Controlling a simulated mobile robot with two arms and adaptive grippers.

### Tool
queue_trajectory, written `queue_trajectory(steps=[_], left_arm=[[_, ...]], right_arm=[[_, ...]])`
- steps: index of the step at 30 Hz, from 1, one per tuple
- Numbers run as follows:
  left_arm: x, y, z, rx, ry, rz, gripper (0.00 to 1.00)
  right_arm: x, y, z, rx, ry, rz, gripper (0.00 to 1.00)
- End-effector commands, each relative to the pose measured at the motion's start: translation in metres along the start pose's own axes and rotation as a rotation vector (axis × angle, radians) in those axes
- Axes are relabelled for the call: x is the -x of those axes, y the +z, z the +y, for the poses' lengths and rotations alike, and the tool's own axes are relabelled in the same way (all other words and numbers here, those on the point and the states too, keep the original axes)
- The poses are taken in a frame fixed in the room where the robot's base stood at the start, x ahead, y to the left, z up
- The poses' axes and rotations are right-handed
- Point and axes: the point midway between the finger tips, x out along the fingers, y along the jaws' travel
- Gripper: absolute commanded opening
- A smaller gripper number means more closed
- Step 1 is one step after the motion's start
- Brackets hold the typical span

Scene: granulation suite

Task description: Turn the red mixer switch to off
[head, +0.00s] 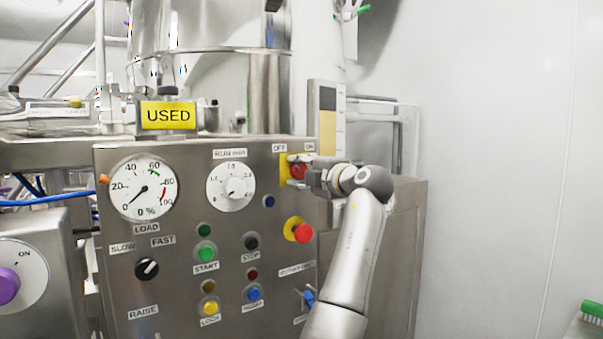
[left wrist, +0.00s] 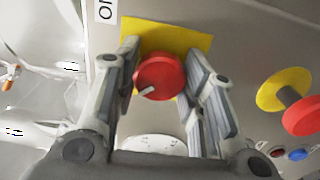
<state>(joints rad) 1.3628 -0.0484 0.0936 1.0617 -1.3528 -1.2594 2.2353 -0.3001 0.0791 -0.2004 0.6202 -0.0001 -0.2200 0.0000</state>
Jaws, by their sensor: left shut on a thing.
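The red mixer switch (head: 298,170) is a round red knob on a yellow plate (head: 284,168) at the panel's upper right. An OFF label (head: 279,148) is above left of it and an ON label (head: 309,147) above right. My left gripper (head: 301,174) is at the knob, its fingers on either side. In the left wrist view the red knob (left wrist: 160,76) sits between the two fingers (left wrist: 163,60), and the left gripper is shut on it. A white mark on the knob points to the lower left there. My right gripper is not in view.
Below the switch is a red emergency button (head: 304,233) on a yellow collar, also in the wrist view (left wrist: 302,115). The panel has a load gauge (head: 143,188), a run timer dial (head: 231,187) and several push buttons. The white wall (head: 500,170) on the right leaves free room.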

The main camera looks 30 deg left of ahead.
Motion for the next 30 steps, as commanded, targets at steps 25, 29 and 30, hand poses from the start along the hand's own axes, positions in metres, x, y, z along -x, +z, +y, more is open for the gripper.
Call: queue_trajectory(steps=[25, 29, 30], left_arm=[[0.0000, 0.0002, -0.0010, 0.015, -0.002, 0.000, 0.60], [0.0002, 0.0002, -0.0007, 0.015, -0.001, 0.000, 0.60], [0.0011, 0.0003, -0.0006, 0.016, -0.001, 0.000, 0.60]], right_arm=[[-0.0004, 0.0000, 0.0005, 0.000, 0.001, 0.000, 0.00], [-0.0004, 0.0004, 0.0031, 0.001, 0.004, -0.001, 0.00], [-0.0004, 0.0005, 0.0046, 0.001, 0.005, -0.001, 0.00]])
